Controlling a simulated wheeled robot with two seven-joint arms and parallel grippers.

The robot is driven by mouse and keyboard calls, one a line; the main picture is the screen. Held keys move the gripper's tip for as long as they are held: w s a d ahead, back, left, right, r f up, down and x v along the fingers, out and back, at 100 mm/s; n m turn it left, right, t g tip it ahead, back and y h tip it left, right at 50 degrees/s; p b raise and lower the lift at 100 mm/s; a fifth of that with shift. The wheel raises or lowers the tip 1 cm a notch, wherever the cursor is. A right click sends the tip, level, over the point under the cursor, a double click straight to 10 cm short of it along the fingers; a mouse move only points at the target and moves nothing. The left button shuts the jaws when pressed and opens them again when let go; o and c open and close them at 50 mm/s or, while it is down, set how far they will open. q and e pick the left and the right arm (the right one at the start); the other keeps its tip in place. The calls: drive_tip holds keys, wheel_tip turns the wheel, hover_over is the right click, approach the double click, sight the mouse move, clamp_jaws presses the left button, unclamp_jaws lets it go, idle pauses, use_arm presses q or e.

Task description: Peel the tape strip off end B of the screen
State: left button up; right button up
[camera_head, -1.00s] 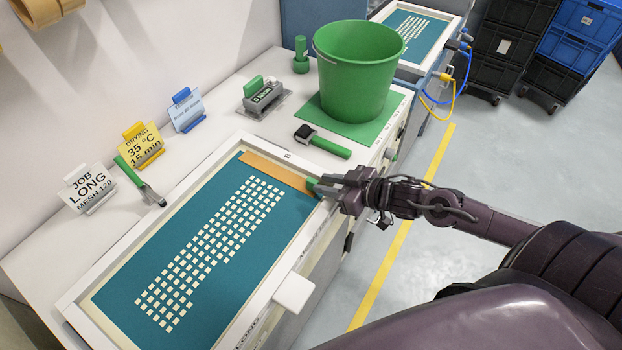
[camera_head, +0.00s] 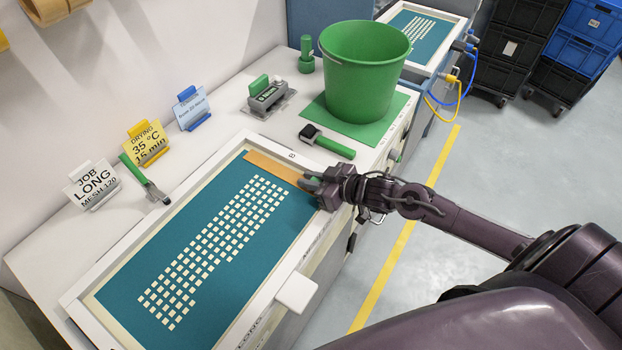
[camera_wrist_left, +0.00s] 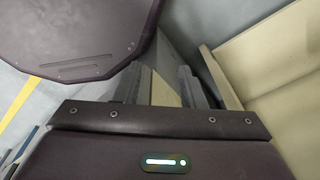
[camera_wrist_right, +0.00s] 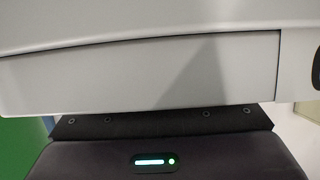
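The screen's white frame (camera_head: 190,206) lies on the bench and holds teal mesh (camera_head: 225,262) with rows of small white key shapes. An orange-brown tape strip (camera_head: 272,167) lies flat across its far end, beside a small mark that looks like B. My right gripper (camera_head: 309,180) is at the strip's right end, over the frame's edge. Its fingertips are too small to tell apart in the head view. A grey surface hides them in the right wrist view. My left gripper (camera_wrist_left: 167,88) is open, with its fingers apart; it is outside the head view.
A green bucket (camera_head: 363,75) stands on a green mat (camera_head: 386,128) beyond the screen. A green-handled tool (camera_head: 328,142) lies near the strip. Sign cards (camera_head: 150,142) and another green-handled tool (camera_head: 143,176) line the left side. A white tab (camera_head: 296,292) juts from the screen's near side.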

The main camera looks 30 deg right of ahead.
clamp_jaws()
drive_tip(key=shift+r+p, duration=1.75)
drive_tip(key=shift+p, duration=0.25)
wheel_tip(320, 180, up, 4)
drive_tip(key=p, duration=0.4)
